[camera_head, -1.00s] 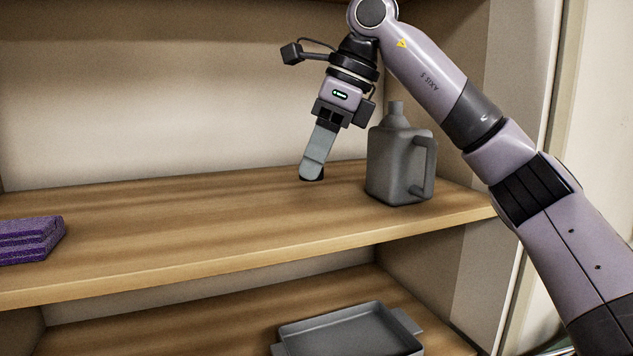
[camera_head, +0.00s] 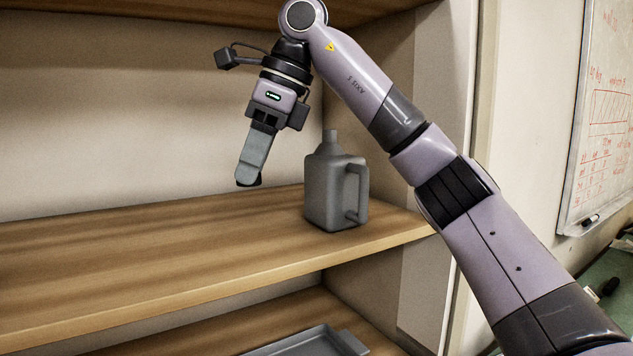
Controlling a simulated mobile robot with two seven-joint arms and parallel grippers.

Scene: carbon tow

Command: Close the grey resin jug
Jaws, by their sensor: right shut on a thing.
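The grey resin jug (camera_head: 336,195) stands upright on the wooden shelf (camera_head: 190,240), near its right end. Its narrow neck (camera_head: 330,142) points up and its handle (camera_head: 358,190) is on the right side; no separate cap shows on the neck. My right gripper (camera_head: 250,176) is to the left of the jug, pointing down and apart from it. It is shut on a small dark piece (camera_head: 248,184), mostly hidden by the fingers, perhaps the jug's cap. My left gripper is out of view.
A grey tray (camera_head: 300,343) lies on the lower shelf. The shelf left of the jug is clear in view. An upright side panel (camera_head: 432,200) stands right of the jug. A whiteboard (camera_head: 600,120) hangs at the far right.

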